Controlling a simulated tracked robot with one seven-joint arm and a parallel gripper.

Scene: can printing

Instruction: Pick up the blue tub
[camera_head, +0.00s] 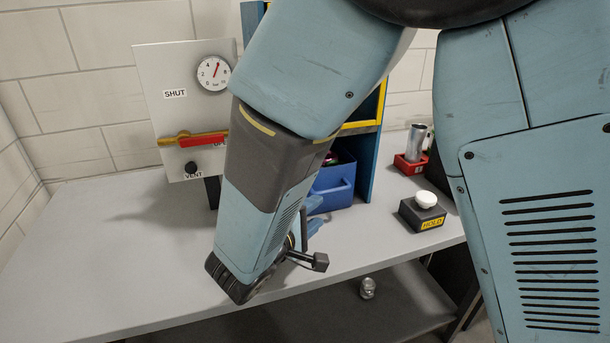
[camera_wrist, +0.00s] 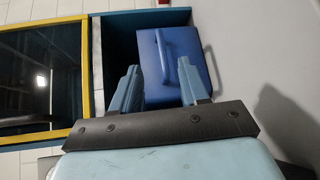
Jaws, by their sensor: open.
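The blue tub (camera_head: 337,188) stands on the grey bench at the foot of a blue rack, partly hidden behind my arm in the head view. In the wrist view the tub (camera_wrist: 203,62) lies beyond my fingertips, with its handle (camera_wrist: 160,55) facing me. My gripper (camera_wrist: 158,65) is open and empty, its two blue fingers pointing at the tub with the handle seen between them. I cannot tell how far the fingertips are from the handle. In the head view the fingers are mostly hidden by my arm.
A panel with a gauge and red lever (camera_head: 187,110) stands at the left. A black HOLD box (camera_head: 422,213) with a white knob and a red holder (camera_head: 409,164) with a metal can stand right. A yellow-edged rack (camera_wrist: 84,80) is left in the wrist view. The front-left bench is clear.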

